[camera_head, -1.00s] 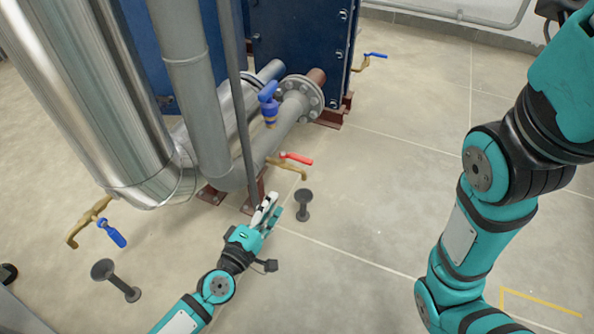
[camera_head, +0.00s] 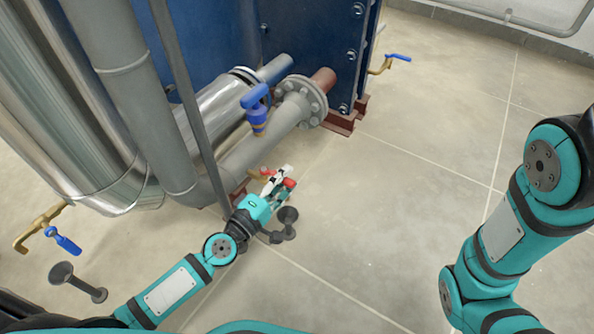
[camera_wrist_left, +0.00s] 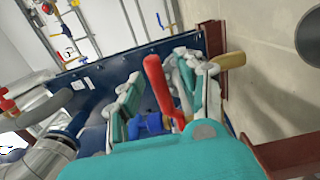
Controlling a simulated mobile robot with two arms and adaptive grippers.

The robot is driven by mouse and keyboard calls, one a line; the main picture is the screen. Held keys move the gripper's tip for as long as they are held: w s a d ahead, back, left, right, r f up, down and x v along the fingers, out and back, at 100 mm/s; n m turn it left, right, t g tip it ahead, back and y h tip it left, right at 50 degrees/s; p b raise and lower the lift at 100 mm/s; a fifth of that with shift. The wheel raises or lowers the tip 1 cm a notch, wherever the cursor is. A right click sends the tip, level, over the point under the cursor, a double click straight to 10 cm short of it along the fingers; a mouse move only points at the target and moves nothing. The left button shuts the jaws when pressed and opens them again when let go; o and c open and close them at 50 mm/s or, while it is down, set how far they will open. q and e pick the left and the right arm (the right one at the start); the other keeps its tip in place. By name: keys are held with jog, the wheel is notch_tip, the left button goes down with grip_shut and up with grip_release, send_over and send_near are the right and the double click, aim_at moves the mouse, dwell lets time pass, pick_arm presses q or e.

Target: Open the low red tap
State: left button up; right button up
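The red tap handle (camera_head: 289,183) is low beside the grey pipe in the head view, largely covered by my left gripper (camera_head: 280,187). The left wrist view shows the red handle (camera_wrist_left: 157,84) between the two spread fingers, nearer the right-hand finger. Contact with that finger cannot be told. The tap's brass pipe (camera_wrist_left: 231,60) shows beyond the right-hand finger. My left gripper is open around the handle. My right arm stands at the right of the head view, with its gripper out of the picture.
A blue-handled valve (camera_head: 257,108) sits on the pipe above. A dark floor stand (camera_head: 288,216) is close beside my left wrist. A slim grey pole (camera_head: 185,85) rises left of the gripper. Open floor (camera_head: 390,210) lies to the right.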

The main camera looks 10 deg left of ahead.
pick_arm(q)
jog(key=shift+w, duration=0.15)
grip_shut()
dwell(0.4)
